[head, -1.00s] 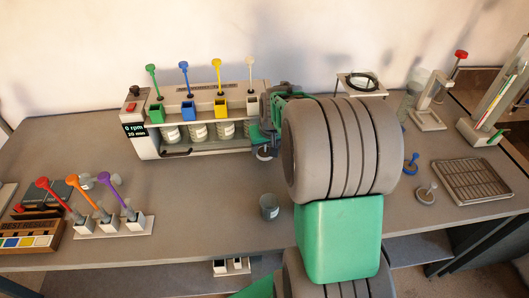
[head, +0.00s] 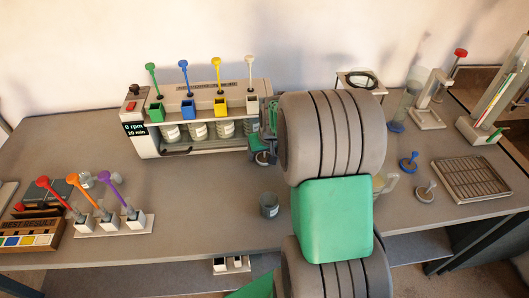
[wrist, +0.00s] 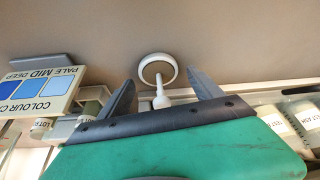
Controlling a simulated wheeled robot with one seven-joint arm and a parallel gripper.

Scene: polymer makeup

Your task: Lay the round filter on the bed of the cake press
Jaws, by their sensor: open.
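My gripper (wrist: 160,80) is open, one finger on each side of the stem, with nothing visibly gripped. In the head view my gripper (head: 263,153) is low at the right end of the grey machine, partly hidden by my arm. A white stand with a red knob (head: 460,53) at the back right may be the cake press; its base (head: 428,118) looks empty.
The grey machine (head: 200,110) with coloured levers stands left of my gripper. A small grey cup (head: 269,205) stands in front. Blue (head: 409,162) and grey (head: 425,193) knobbed discs and a slotted tray (head: 472,179) are at right. A colour card (wrist: 40,90) shows in the wrist view.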

